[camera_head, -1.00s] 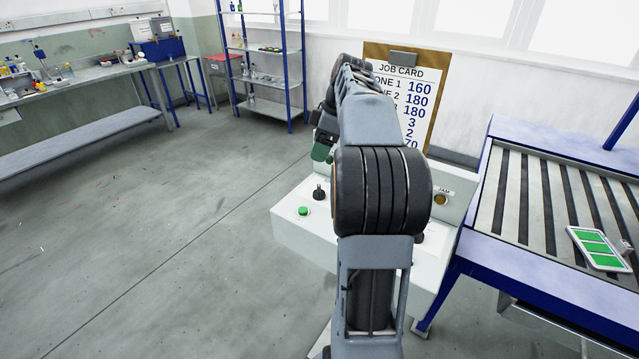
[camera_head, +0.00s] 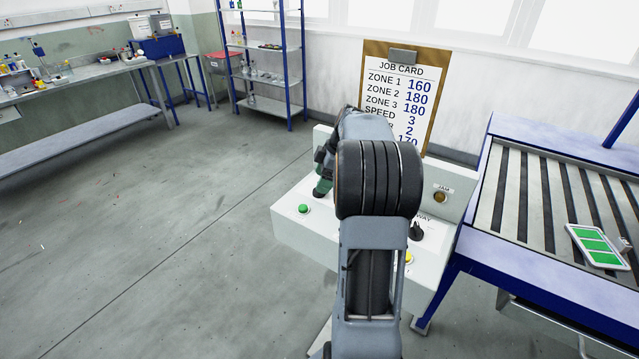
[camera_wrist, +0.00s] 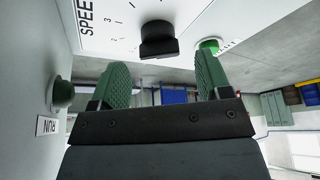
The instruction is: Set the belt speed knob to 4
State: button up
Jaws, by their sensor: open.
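The black speed knob (camera_wrist: 157,40) stands on the white panel (camera_wrist: 105,40), next to printed SPEED lettering and a scale where 1, 2 and 3 can be read. I cannot tell which mark the knob points to. My gripper (camera_wrist: 163,74) is open and empty, with its two green fingers apart. In the wrist view the knob lies in the gap's line, a little beyond the fingertips, with no clear contact. In the head view my gripper (camera_head: 323,178) is over the panel's left part and mostly covers the knob.
A green button (camera_head: 304,209) sits close to the gripper. A green RUN lamp (camera_wrist: 62,93) shows at the left. Another black knob (camera_head: 416,232), a yellow button (camera_head: 408,258) and a JAM lamp (camera_head: 440,197) are further right. The job card (camera_head: 402,95) reads SPEED 3.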

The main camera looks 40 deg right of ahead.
jog(key=shift+x, duration=1.2)
jog(key=shift+c, duration=0.4)
